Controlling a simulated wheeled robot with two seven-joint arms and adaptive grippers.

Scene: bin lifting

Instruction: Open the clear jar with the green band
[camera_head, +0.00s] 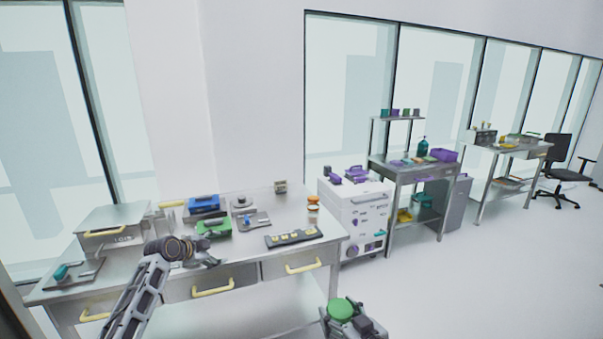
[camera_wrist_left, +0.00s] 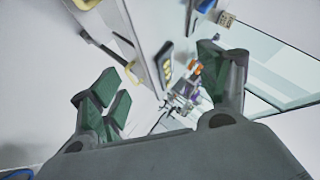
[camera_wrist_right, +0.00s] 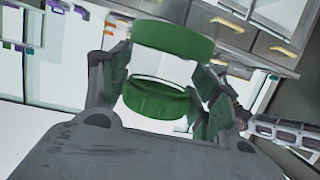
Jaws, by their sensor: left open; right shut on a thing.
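The clear jar (camera_wrist_right: 160,68) with green parts is between the fingers of my right gripper (camera_wrist_right: 165,78), which is shut on it. In the right wrist view a green part shows at each end of the clear wall; I cannot tell which is the lid. In the head view its round green top (camera_head: 340,307) faces up, in front of the table, and my right gripper (camera_head: 350,322) is around it. My left gripper (camera_head: 212,261) is open and empty by the table's front edge, left of the jar. Its spread fingers show in the left wrist view (camera_wrist_left: 160,82).
The metal table (camera_head: 165,258) has drawers with yellow handles (camera_head: 303,266). On it are a dark tray (camera_head: 293,237), a green box (camera_head: 214,226), a blue box (camera_head: 204,205) and an orange-topped container (camera_head: 313,201). A white cabinet (camera_head: 360,215) stands right; the floor at lower right is clear.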

